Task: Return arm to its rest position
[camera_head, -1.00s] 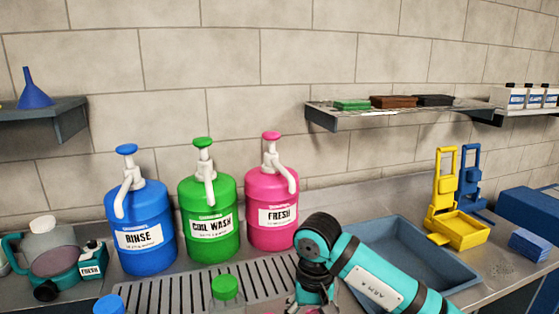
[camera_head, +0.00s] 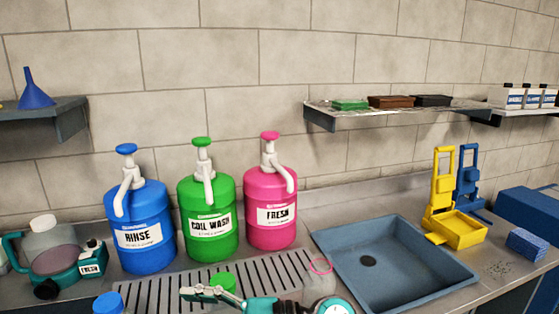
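My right arm lies low along the bottom edge of the head view, its teal links partly cut off. My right gripper (camera_head: 195,293) points left, in front of the green-capped container; only part of its pale fingers shows, so its opening is unclear. My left gripper is out of view. Behind stand three pump jugs: blue RINSE (camera_head: 141,225), green COIL WASH (camera_head: 208,218) and pink FRESH (camera_head: 270,210). A green cap (camera_head: 223,282), a blue cap (camera_head: 108,303) and a pink ring (camera_head: 320,266) on a clear container show in front of them.
A blue-grey sink (camera_head: 420,265) lies right of the slotted drain board (camera_head: 165,287). Yellow (camera_head: 458,230) and blue (camera_head: 468,180) stands are behind its right side. A teal-based bottle (camera_head: 50,245) stands left. A wall shelf (camera_head: 365,115) holds several blocks.

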